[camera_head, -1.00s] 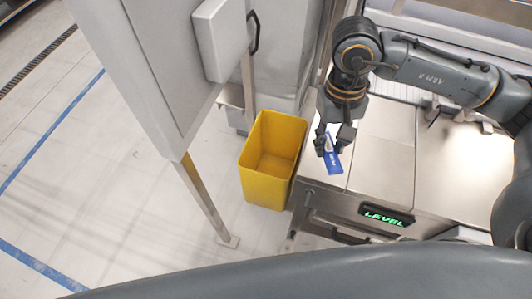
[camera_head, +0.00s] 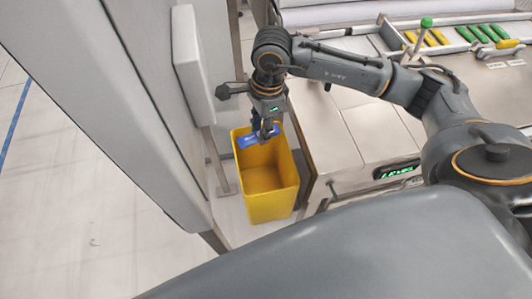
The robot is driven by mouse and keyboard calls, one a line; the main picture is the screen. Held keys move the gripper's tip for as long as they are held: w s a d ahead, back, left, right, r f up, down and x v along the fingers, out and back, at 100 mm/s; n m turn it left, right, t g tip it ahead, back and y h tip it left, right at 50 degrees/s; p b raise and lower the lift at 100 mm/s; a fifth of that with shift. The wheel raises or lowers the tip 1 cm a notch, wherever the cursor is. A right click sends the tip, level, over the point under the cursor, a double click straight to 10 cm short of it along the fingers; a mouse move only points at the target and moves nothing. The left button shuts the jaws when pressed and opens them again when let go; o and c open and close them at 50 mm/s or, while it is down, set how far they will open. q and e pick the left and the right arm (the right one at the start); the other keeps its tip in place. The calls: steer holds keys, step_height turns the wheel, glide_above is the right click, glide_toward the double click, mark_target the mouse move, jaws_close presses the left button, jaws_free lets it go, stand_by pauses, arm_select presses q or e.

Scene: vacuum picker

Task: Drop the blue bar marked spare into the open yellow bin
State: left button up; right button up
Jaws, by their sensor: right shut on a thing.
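The blue bar (camera_head: 247,141) is in my right gripper (camera_head: 264,137), which points down and is shut on it. The bar and gripper appear over the far part of the yellow bin's opening, near its far rim. The yellow bin (camera_head: 270,208) stands open on the floor, left of the steel bench, and the part of its inside that shows looks empty. The marking on the bar is too small to read here. My left gripper is out of view.
The steel bench (camera_head: 335,150) with a green-lit display (camera_head: 397,170) stands right of the bin. A grey cabinet (camera_head: 110,90) stands close on the left. Green and yellow bars (camera_head: 437,37) lie at the back right. Floor at far left is clear.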

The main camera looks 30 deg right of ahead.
steer(key=f+m, duration=0.1)
steer(key=m, duration=0.1)
steer(key=w+f+m, duration=0.1)
steer(key=m, duration=0.1)
steer(key=f+m, duration=0.1)
steer(key=m, duration=0.2)
steer(key=shift+w+d+f+t, duration=0.15)
steer(key=shift+w+d+t, duration=0.15)
steer(key=shift+t, duration=0.1)
arm_select(q)
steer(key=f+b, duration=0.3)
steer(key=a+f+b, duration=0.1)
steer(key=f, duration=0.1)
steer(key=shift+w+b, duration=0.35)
steer(key=shift+b, duration=0.05)
arm_select(e)
step_height(320, 180, down, 11)
steer(key=w+d+m+h, duration=0.1)
steer(key=d+m, duration=0.1)
steer(key=m, duration=0.9)
steer(key=shift+d+t, duration=0.3)
steer(key=shift+d, duration=0.1)
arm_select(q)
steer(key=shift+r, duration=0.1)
arm_select(e)
steer(key=shift+w, duration=0.1)
steer(key=o, duration=1.1)
steer(key=shift+o, duration=0.2)
